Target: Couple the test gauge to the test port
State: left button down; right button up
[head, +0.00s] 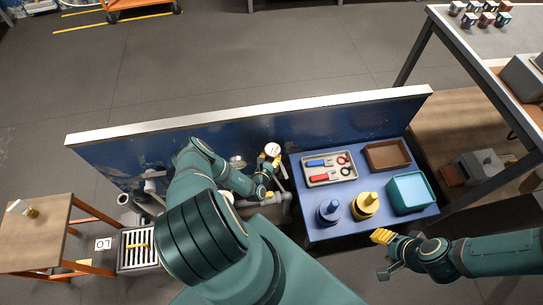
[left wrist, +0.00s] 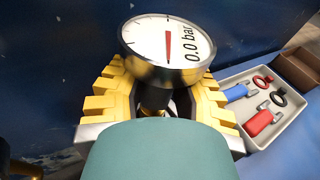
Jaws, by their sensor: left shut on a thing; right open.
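The test gauge (head: 272,149) is a round white dial with a red needle. In the left wrist view its dial (left wrist: 165,42) reads 0.0 bar. My left gripper (head: 268,164) is shut on the gauge's stem below the dial, its yellow fingers on both sides in the left wrist view (left wrist: 155,98). It holds the gauge by the blue panel, above grey pipework (head: 280,198). I cannot make out the test port; my left arm covers part of the pipework. My right gripper (head: 382,238) is open and empty, in front of the blue table's right side.
The blue panel (head: 110,155) stands behind. A floor grate (head: 138,240) and wooden table (head: 35,237) are left.

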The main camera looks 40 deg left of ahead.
aim_at(271, 161)
pick_arm(q)
jog(key=shift+f, duration=1.65)
dwell(1.9)
jog(key=c, duration=0.7)
grip_release()
jog(key=shift+s, duration=0.1)
jog(key=v, duration=1.2)
